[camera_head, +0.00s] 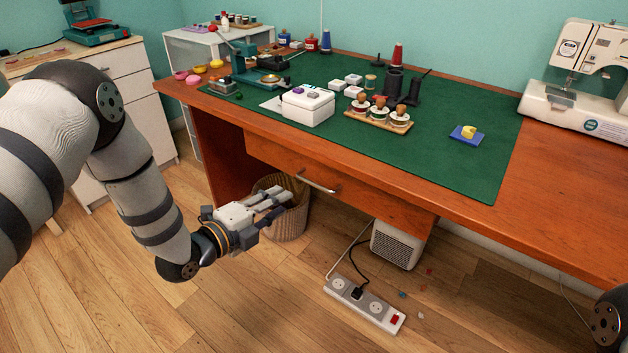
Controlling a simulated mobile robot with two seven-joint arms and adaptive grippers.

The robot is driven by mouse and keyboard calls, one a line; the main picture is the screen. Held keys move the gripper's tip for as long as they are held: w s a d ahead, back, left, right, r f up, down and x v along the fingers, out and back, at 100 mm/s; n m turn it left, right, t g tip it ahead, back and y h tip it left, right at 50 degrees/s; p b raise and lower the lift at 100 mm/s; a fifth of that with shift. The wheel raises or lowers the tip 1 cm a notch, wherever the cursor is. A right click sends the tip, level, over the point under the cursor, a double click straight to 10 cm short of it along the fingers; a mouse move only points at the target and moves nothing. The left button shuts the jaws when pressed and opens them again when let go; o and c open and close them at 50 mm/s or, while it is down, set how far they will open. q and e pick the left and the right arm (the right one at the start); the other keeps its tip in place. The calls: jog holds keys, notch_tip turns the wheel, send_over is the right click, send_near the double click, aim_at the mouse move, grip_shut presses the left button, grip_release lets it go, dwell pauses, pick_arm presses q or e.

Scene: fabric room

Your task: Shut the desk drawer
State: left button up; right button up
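The desk (480,211) has a wooden drawer (372,199) under its front edge, with a metal bar handle (318,182). The drawer front sits close beneath the desktop; from this angle I cannot tell how far it stands out. My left gripper (284,200) is in front of the desk, left of and lower than the handle in the picture, and does not appear to touch the drawer. Its fingers point right and hold nothing visible; their gap is unclear. My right gripper is out of view; only a piece of my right arm shows at the bottom right corner.
A wicker basket (291,222) stands on the floor behind my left gripper. A power strip (364,305) and a white heater-like box (397,245) are below the drawer. A white box (307,107), spools and a sewing machine (580,85) are on the desk.

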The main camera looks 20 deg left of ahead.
aim_at(314, 185)
pick_arm(q)
jog(key=b+x, duration=0.2)
jog(key=x, duration=1)
jog(key=shift+f+b, duration=0.15)
jog(key=shift+b, duration=0.2)
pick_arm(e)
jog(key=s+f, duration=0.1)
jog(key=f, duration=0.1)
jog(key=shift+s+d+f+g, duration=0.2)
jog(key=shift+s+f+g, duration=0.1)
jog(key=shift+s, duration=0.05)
pick_arm(q)
jog(key=shift+c, duration=0.5)
grip_shut()
